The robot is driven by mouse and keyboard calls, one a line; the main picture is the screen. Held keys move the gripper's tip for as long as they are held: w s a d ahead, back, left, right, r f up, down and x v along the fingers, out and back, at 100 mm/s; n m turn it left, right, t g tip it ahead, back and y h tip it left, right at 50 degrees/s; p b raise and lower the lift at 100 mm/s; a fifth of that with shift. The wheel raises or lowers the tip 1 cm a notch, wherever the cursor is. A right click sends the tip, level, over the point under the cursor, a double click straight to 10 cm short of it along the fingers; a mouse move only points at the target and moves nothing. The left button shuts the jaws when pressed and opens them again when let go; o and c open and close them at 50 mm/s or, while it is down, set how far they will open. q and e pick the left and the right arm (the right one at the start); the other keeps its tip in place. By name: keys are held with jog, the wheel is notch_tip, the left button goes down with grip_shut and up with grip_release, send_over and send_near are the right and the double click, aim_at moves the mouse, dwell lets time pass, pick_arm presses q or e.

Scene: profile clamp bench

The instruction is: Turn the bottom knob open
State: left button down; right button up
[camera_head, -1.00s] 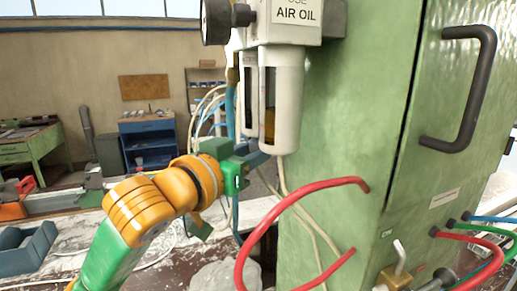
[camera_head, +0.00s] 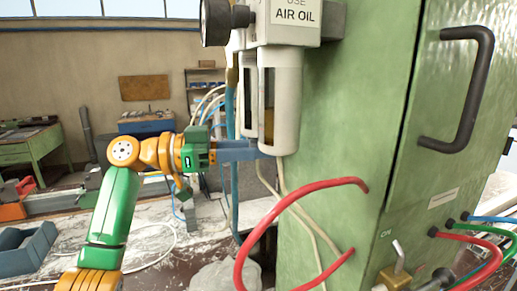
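The air-oil unit (camera_head: 283,98) is a pale housing with two bowls, mounted at the left side of the green cabinet (camera_head: 345,130). My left gripper (camera_head: 262,151) points right, its grey fingers reaching the lower end of the bowls. The fingers are side-on and partly overlap the bowl, so their gap and any contact are unclear. I cannot make out a bottom knob there; it may be hidden by the fingers. A dark round knob or gauge (camera_head: 216,22) sits at the unit's upper left. My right gripper is not in view.
A red hose (camera_head: 290,200) loops out from the cabinet below the unit, and pale tubes hang beneath the bowls. A brass valve with a lever (camera_head: 395,278) is at the cabinet's lower right. A black handle (camera_head: 470,90) is on the cabinet door.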

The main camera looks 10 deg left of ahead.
pick_arm(q)
jog(key=shift+r+m+g+h, duration=0.15)
jog(key=shift+m+g+h, duration=0.25)
jog(key=shift+m+g, duration=0.3)
jog(key=shift+g, duration=0.5)
jog(key=c, duration=0.6)
grip_release()
jog(key=shift+a, duration=0.1)
jog(key=v, duration=0.7)
jog(key=shift+a, duration=0.1)
